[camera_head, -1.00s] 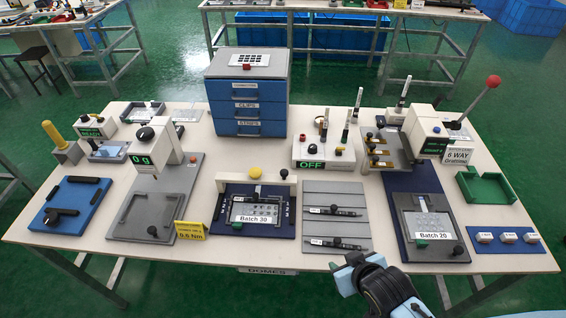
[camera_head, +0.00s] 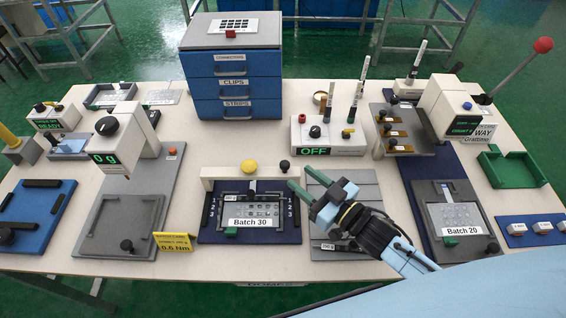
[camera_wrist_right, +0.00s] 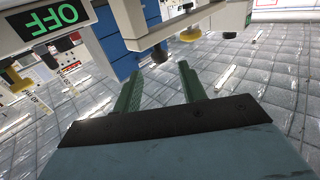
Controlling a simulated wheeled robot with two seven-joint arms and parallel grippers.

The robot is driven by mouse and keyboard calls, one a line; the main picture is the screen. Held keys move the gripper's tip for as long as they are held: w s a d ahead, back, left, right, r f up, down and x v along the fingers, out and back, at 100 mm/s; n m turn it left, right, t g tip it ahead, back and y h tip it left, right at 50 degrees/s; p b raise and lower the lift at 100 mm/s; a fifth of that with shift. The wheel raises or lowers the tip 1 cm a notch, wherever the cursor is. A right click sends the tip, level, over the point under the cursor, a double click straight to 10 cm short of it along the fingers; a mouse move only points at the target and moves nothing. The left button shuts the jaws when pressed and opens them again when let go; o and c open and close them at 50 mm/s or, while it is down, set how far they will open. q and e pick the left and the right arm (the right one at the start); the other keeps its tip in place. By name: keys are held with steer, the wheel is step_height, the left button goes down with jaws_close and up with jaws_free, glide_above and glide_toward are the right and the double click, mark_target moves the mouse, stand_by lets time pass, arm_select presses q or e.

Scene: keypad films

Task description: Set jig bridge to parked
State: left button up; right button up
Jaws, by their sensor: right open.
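The jig bridge (camera_head: 228,172) is a white bar across the far edge of the dark blue jig, behind the plate labelled Batch 30 (camera_head: 253,223). A yellow knob (camera_head: 249,167) and a black knob (camera_head: 284,165) show at its top. My right gripper (camera_head: 300,177) is open and empty, its green fingers pointing at the bridge's right end near the black knob. I see no contact. The bridge also shows in the right wrist view (camera_wrist_right: 190,18), beyond the open fingers. My left gripper is out of view.
The blue drawer cabinet (camera_head: 236,80) stands behind the jig. A white box reading OFF (camera_head: 325,140) stands behind and right. A grey slatted tray (camera_head: 330,247) lies under my right arm. A yellow torque sign (camera_head: 174,242) stands front left.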

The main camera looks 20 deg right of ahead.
mark_target(285, 163)
steer(key=x, duration=0.7)
jaws_close()
